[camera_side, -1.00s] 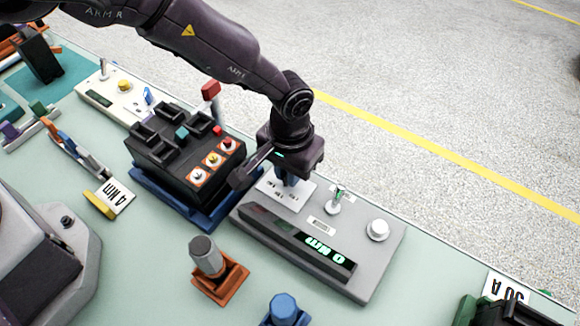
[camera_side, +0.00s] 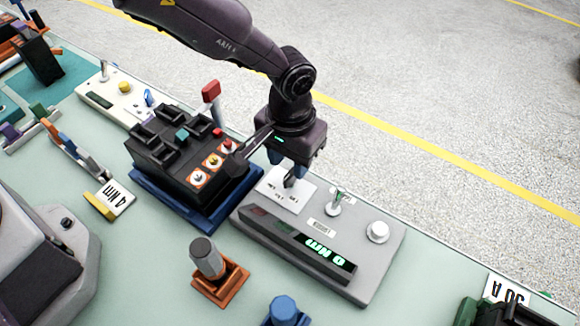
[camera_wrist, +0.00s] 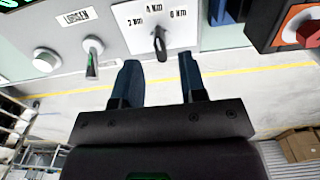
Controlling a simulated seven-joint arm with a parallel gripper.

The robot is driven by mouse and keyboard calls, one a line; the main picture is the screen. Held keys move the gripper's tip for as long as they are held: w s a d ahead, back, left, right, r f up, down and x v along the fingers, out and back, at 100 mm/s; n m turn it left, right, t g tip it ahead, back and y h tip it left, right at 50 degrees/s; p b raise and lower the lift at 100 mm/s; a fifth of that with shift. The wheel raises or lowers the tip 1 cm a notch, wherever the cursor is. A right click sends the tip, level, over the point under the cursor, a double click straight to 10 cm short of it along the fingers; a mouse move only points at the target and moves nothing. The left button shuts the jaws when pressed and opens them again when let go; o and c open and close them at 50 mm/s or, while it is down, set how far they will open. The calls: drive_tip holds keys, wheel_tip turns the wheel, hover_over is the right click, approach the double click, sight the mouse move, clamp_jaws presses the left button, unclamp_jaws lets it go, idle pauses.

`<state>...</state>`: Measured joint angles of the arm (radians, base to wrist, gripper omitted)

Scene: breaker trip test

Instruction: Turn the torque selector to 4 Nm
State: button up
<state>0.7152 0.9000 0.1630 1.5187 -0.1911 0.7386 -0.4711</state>
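The torque selector is a dark elongated knob (camera_side: 290,180) on a white plate (camera_side: 272,195) of the grey tester box. In the wrist view the knob (camera_wrist: 161,44) stands under the labels 2, 4 and 6 Nm. Its narrow upper end points about at the middle label, 4 Nm (camera_wrist: 155,8). My gripper (camera_wrist: 157,60) is open, its two blue fingers apart and empty. It is just off the knob, with the knob seen beyond the gap between the fingertips. In the side view my gripper (camera_side: 282,166) hangs just above the selector.
The tester's display (camera_side: 325,254) reads 0 Nm. A toggle lever (camera_side: 336,203) and a white round button (camera_side: 378,231) sit beside the selector. A black breaker unit on a blue base (camera_side: 205,217) stands close left. A 4 Nm card (camera_side: 121,198) lies farther left.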

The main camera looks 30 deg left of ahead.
sight(290, 174)
wheel_tip(290, 174, up, 9)
idle(0.3)
idle(0.4)
drive_tip(key=s+a+r+t, duration=0.2)
drive_tip(key=s+a+r, duration=0.7)
drive_tip(key=a, duration=0.4)
drive_tip(key=s+a+r+t, duration=0.3)
drive_tip(key=s+a+r, duration=0.6)
drive_tip(key=a, duration=0.4)
drive_tip(key=shift+s+a+t, duration=0.3)
drive_tip(key=shift+s+a, duration=0.05)
drive_tip(key=shift+s, duration=0.25)
